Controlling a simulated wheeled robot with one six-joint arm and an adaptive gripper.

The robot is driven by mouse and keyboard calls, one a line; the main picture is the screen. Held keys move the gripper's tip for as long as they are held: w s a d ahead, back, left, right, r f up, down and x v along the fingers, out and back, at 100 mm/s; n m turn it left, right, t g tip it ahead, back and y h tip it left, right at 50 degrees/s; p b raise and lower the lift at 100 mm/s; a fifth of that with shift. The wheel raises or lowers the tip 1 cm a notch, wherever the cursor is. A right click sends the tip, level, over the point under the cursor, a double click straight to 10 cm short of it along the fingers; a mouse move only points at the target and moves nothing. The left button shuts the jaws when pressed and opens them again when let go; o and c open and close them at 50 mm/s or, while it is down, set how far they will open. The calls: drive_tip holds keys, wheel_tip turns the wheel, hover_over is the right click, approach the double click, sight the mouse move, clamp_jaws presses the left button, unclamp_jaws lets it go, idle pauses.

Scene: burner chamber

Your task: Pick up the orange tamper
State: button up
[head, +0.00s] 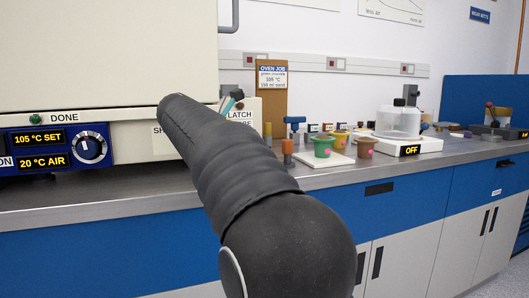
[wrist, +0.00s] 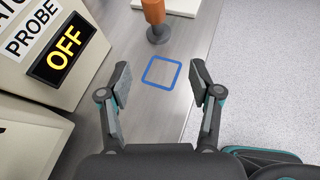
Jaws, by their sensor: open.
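The orange tamper (head: 287,147) stands upright on the grey counter in the head view, just right of my arm. In the wrist view its orange handle (wrist: 154,12) and dark round foot (wrist: 159,34) show at the top edge; the handle's top is cut off. My gripper (wrist: 161,78) is open and empty. Its fingers point toward the tamper, which stands beyond the fingertips, a little left of the middle between them. In the head view my arm hides the gripper.
A blue square outline (wrist: 148,80) marks the counter between my fingers. An instrument box with an OFF display (wrist: 65,48) stands left. The counter's front edge (wrist: 205,45) runs close on the right. Pots, including a green pot (head: 322,149), stand right of the tamper.

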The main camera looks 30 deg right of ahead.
sight(284, 149)
drive_tip(key=shift+w+d+r, duration=0.3)
drive_tip(key=shift+w+r, duration=0.1)
drive_tip(key=shift+w, duration=0.15)
drive_tip(key=shift+w+d+r+n, duration=0.1)
drive_tip(key=shift+w+d+n, duration=0.15)
drive_tip(key=shift+n, duration=0.05)
drive_tip(key=x, duration=0.9)
drive_tip(key=s+b+x, duration=0.1)
drive_tip(key=x, duration=0.4)
drive_tip(key=shift+d+r, duration=0.25)
drive_tip(key=shift+r, duration=0.15)
clamp_jaws()
